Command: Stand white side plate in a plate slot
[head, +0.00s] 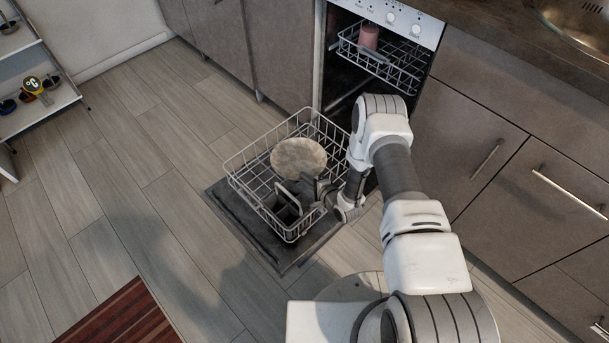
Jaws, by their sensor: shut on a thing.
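The white side plate (299,154) is a pale round disc in the head view. It is over or in the pulled-out lower dishwasher rack (237,178), with its broad face visible. My gripper (307,184) reaches in from the right over the rack, at the plate's lower edge. It is shut on the plate, though the contact is small and partly hidden by the gripper. I cannot tell whether the plate's lower edge touches the rack or which slot it is over.
A dark basket-like piece (284,207) sits at the rack's near end. The rack is above the open dishwasher door (256,240). The upper rack (398,72) holds a pink cup (368,36).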

